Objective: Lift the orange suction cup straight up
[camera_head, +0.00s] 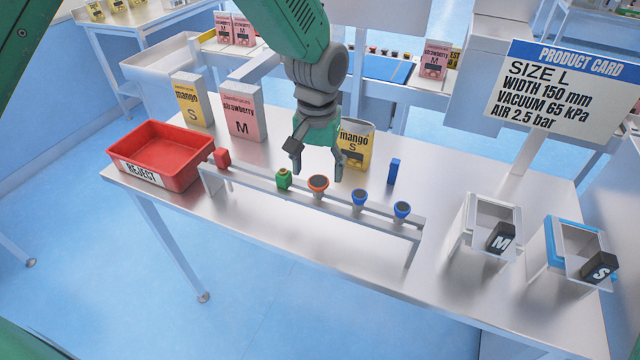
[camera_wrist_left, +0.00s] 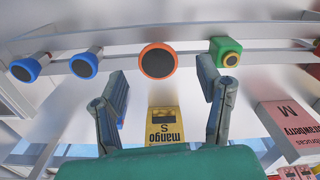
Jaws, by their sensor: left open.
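The orange suction cup (camera_head: 318,184) has an orange ring around a dark centre and sits upright on the narrow metal rail (camera_head: 385,222). It also shows in the left wrist view (camera_wrist_left: 157,61), beyond the fingertips and between their lines. My left gripper (camera_head: 318,162) is open and empty, pointing down just above and behind the cup; its fingers show in the left wrist view (camera_wrist_left: 161,80) with a gap between them. I see no contact with the cup. My right gripper is not in view.
On the rail, a green block (camera_head: 284,179) stands close left of the cup, and blue cups (camera_head: 359,197) (camera_head: 402,210) stand to its right. A red block (camera_head: 222,158) is at the left end. A mango pouch (camera_head: 356,146) stands behind my gripper. A red reject bin (camera_head: 165,155) is left.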

